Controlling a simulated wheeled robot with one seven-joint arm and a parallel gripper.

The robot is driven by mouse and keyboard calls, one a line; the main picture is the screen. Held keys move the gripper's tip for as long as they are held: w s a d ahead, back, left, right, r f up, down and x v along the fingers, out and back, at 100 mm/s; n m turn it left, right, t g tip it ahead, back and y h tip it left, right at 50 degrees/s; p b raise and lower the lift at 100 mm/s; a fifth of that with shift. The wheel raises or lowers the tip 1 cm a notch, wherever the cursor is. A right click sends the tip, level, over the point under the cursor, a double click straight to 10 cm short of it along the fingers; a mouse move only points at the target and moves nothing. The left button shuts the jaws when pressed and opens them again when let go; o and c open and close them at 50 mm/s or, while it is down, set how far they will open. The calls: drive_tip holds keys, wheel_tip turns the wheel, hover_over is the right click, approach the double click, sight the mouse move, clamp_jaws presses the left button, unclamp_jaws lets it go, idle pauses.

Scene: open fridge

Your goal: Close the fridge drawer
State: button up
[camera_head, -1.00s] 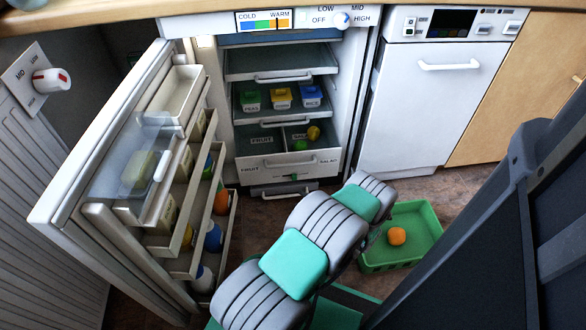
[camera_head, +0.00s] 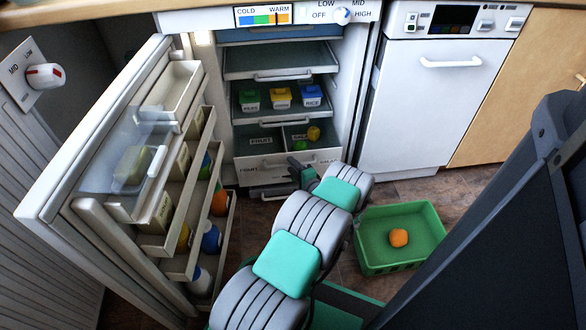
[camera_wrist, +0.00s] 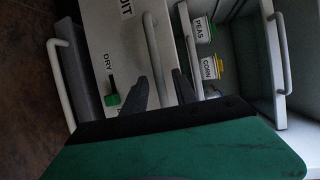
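The white fruit-and-salad drawer (camera_head: 250,164) stands pulled out low in the open fridge, with a yellow and a green item in its right compartment. Its front and handle (camera_wrist: 152,45) show large in the wrist view, with a green-knobbed slider marked DRY (camera_wrist: 112,101). My gripper (camera_head: 299,166) is at the right part of the drawer front. In the wrist view its two dark fingers (camera_wrist: 160,80) are apart, with one end of the handle showing between them. I cannot tell whether they touch it. My arm hides part of the drawer's lower right.
The fridge door (camera_head: 62,172) stands open at left with loaded shelves. Above the drawer are shelves, one with tubs (camera_head: 281,97). A grey lower drawer (camera_head: 270,191) is beneath. A green crate (camera_head: 385,268) holding an orange (camera_head: 398,238) is on the floor at right.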

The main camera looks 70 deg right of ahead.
clamp_jaws()
idle(1.4)
